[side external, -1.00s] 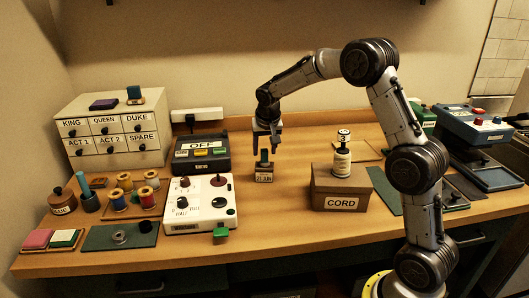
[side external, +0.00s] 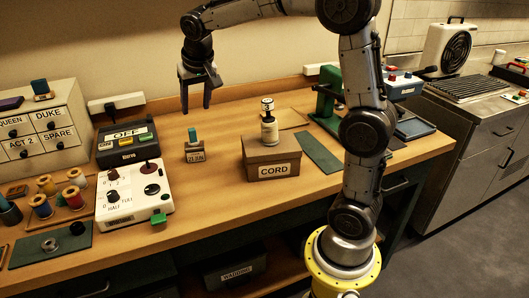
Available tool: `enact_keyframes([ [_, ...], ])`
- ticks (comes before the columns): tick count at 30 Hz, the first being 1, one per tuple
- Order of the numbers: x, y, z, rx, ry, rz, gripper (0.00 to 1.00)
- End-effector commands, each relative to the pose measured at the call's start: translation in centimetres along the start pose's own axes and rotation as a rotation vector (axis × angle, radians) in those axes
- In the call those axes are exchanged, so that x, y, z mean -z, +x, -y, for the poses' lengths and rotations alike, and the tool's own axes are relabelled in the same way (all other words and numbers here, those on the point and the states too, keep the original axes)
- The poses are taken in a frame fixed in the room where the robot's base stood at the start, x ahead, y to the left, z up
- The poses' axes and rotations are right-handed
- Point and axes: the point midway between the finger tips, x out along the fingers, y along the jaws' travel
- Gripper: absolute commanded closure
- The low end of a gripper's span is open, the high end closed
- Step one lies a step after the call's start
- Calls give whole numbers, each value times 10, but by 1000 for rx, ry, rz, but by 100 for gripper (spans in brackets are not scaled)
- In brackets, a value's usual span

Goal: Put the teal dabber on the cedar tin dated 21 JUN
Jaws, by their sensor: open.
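A teal dabber (side external: 193,134) stands upright on a small brown tin (side external: 195,151) in the middle of the table. The tin has a pale label on its front; its small print looks like 21 JUN but is hard to read. My gripper (side external: 197,112) is open and empty, raised above the dabber and clear of it. Its fingers point down.
The brown CORD box (side external: 272,157) with a bottle (side external: 269,128) on top stands to the right. The white control box (side external: 134,195) and black OFF device (side external: 127,145) stand left. A drawer cabinet (side external: 42,122) carries another teal-topped block (side external: 40,87).

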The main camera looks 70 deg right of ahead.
Motion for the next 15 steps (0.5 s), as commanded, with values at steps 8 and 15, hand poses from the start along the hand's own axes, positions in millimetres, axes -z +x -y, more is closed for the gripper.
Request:
enact_keyframes([
  [8,-130,-75,-20,138,-287,-35,43],
  [15,-229,-85,-48,235,-499,-71,43],
])
